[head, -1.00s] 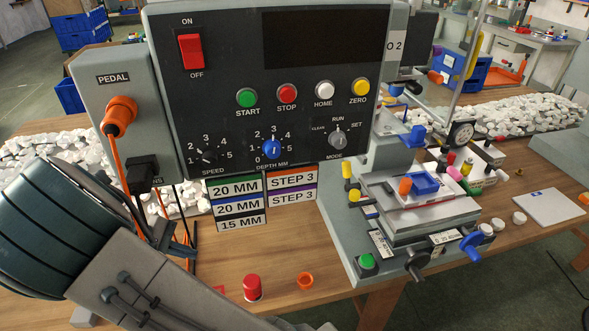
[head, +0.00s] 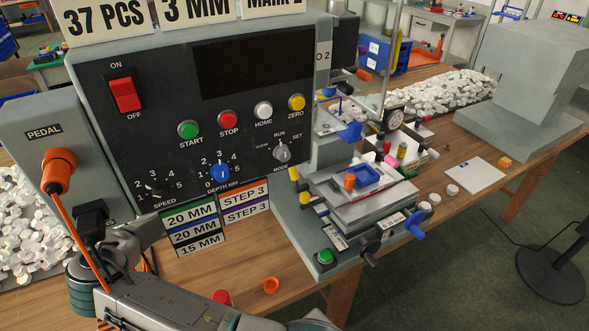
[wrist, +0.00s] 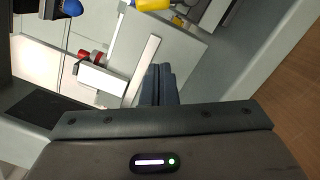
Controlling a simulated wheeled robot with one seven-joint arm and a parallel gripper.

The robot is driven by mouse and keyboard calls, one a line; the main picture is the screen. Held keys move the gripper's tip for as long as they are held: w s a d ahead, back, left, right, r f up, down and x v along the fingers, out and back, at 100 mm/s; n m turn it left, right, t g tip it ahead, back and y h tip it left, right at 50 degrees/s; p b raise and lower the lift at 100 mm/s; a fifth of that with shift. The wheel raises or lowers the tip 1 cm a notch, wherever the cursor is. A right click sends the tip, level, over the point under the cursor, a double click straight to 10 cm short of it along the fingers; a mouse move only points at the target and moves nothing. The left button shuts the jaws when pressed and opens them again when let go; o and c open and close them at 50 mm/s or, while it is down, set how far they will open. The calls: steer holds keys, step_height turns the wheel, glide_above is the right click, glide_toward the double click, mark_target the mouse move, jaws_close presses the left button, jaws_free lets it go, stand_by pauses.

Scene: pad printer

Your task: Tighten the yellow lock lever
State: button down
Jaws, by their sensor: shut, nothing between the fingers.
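In the head view two yellow-tipped handles show at the left side of the stage: an upper yellow handle (head: 293,173) and a lower yellow handle (head: 305,199). I cannot tell which is the lock lever. In the wrist view a yellow knob (wrist: 153,4) is cut by the top edge, above and apart from my fingers. My gripper (wrist: 158,72) is shut and empty, with its dark fingers over grey machine surfaces. The head view shows my arm at the bottom left, but not the fingertips.
The control box (head: 220,120) stands left of the stage (head: 345,205). A blue-handled crank (head: 415,231) and a green button (head: 325,257) are at the stage's front. An orange ring (head: 271,285) and a red cap (head: 221,298) lie on the wooden bench. An orange cable runs from the pedal box.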

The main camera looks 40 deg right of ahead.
mark_target(298, 178)
steer(key=s+d+r+p, duration=0.2)
steer(key=s+d+p, duration=0.2)
steer(key=s+d, duration=0.2)
steer(key=shift+d+r, duration=0.25)
steer(key=shift+d, duration=0.6)
steer(key=shift+s+d+m, duration=0.1)
steer(key=shift+s+m, duration=0.05)
steer(key=shift+m, duration=0.25)
